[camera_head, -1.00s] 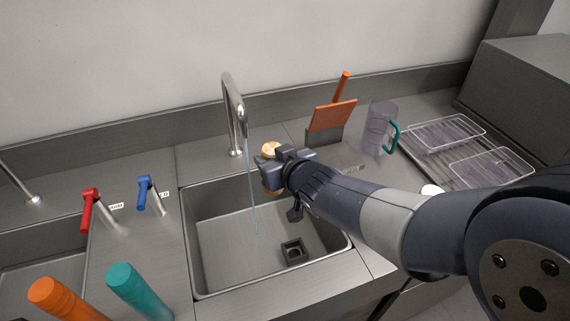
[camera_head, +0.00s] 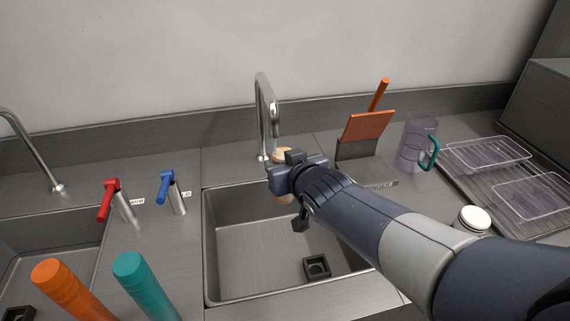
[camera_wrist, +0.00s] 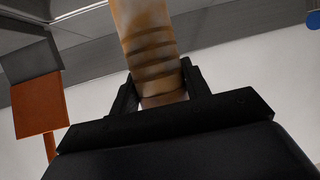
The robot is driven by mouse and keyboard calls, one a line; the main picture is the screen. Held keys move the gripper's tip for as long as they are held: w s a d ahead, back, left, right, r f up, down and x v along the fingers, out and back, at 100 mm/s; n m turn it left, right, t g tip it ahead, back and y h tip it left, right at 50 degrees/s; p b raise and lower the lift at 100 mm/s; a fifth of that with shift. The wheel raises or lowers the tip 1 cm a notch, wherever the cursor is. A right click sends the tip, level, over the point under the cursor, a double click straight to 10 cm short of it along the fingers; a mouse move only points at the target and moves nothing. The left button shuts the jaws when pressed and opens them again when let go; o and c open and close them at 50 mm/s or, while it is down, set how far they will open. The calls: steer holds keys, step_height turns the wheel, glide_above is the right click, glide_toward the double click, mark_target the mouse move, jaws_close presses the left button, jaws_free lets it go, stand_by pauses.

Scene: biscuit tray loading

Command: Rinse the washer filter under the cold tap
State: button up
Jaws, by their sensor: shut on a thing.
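The washer filter (camera_head: 283,199) is a tan, ridged cylinder with orange-brown stains, plain in the wrist view (camera_wrist: 150,45). My gripper (camera_head: 279,172) is shut around it, also in the wrist view (camera_wrist: 160,88). The filter stands roughly upright above the back of the right basin (camera_head: 240,250). Its top is close by the spout of the steel tap (camera_head: 262,110). A short thin line of water shows under the spout; below the gripper I see no stream. The blue lever (camera_head: 167,186) stands left of the basin, with a partly hidden label.
A red lever (camera_head: 109,199) and a second tap (camera_head: 35,155) are at the left. Orange (camera_head: 65,285) and teal (camera_head: 140,285) cylinders stand in front. An orange board in a holder (camera_head: 365,127), a clear jug (camera_head: 414,145), a white-lidded jar (camera_head: 473,219) and a rack (camera_head: 490,175) are at right.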

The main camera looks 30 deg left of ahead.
steer(key=shift+w+r, duration=0.1)
steer(key=shift+w, duration=0.05)
steer(key=shift+w+a+p, duration=0.2)
steer(key=shift+w+p, duration=0.25)
steer(key=shift+p, duration=0.3)
steer(key=shift+s, duration=0.1)
steer(key=shift+s+d+b, duration=0.2)
steer(key=shift+s+b, duration=0.3)
steer(key=shift+b, duration=0.2)
steer(key=shift+w+a+p, duration=0.1)
steer(key=shift+w+p, duration=0.15)
steer(key=shift+p, duration=0.15)
steer(key=shift+w+a+p, duration=0.1)
steer(key=shift+w+p, duration=0.25)
steer(key=shift+p, duration=0.05)
steer(key=shift+s+b, duration=0.15)
steer(key=shift+b, duration=0.15)
steer(key=shift+s+d+b, duration=0.2)
steer(key=shift+s+b, duration=0.25)
